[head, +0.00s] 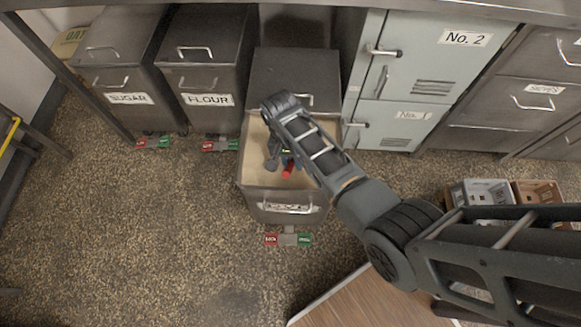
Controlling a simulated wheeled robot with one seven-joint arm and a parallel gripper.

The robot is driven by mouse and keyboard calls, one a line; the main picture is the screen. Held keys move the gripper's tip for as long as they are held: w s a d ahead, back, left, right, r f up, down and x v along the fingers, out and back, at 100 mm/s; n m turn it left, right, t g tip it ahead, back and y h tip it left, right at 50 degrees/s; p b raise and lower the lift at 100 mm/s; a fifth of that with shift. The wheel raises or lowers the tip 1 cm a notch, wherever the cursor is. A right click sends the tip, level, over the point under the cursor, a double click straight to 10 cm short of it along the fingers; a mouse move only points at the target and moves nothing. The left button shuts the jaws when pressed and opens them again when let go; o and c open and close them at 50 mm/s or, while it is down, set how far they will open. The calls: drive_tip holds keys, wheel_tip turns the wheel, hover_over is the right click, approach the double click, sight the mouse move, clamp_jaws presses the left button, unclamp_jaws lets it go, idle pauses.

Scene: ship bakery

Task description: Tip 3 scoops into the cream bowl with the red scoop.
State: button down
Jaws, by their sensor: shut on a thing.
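My gripper (285,158) points down inside an open dark metal bin (262,178), which stands pulled out from the row. It is shut on the red scoop (288,169). Only a short red part of the scoop shows below the fingers, and the rest is hidden by the gripper and the angle. Pale, cream-coloured contents or lining show inside the bin. Its front label is too slanted to read. No cream bowl is in view.
Closed bins marked SUGAR (128,99) and FLOUR (208,100) stand to the left. Pale lockers (405,85) and dark drawers (500,95) stand to the right. Crates (480,192) sit on the right. A wooden board or tabletop (350,305) is at the bottom.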

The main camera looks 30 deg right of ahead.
sight(290, 168)
drive_tip(key=shift+d+f, duration=0.1)
drive_tip(key=shift+d, duration=0.05)
drive_tip(key=shift+s+a+t+h+p, duration=0.2)
drive_tip(key=shift+a+t+h+p, duration=0.1)
drive_tip(key=shift+t+h+p, duration=0.4)
drive_tip(key=shift+s+a+r+h+p, duration=0.1)
drive_tip(key=shift+a+r+h+p, duration=0.05)
drive_tip(key=shift+r+h+p, duration=0.2)
drive_tip(key=shift+s+a+r+t+h+p, duration=0.25)
drive_tip(key=shift+a+r+t+h+p, duration=0.1)
drive_tip(key=shift+t+p, duration=0.2)
drive_tip(key=shift+h, duration=0.3)
drive_tip(key=r+p, duration=0.1)
drive_tip(key=s+a+r+p, duration=0.1)
drive_tip(key=r+p, duration=0.1)
drive_tip(key=a+r+p, duration=0.1)
drive_tip(key=r+p, duration=0.1)
drive_tip(key=shift+s+a+r, duration=0.15)
drive_tip(key=shift+s+r, duration=0.05)
drive_tip(key=shift+s, duration=0.2)
drive_tip(key=shift+s+a+r+m+t+p, duration=0.2)
drive_tip(key=shift+s+a+r, duration=0.1)
drive_tip(key=shift+r, duration=0.3)
drive_tip(key=shift+s+a+r+m+t+p, duration=0.15)
drive_tip(key=shift+s+a+r, duration=0.1)
drive_tip(key=shift+r, duration=0.3)
drive_tip(key=shift+w, duration=0.1)
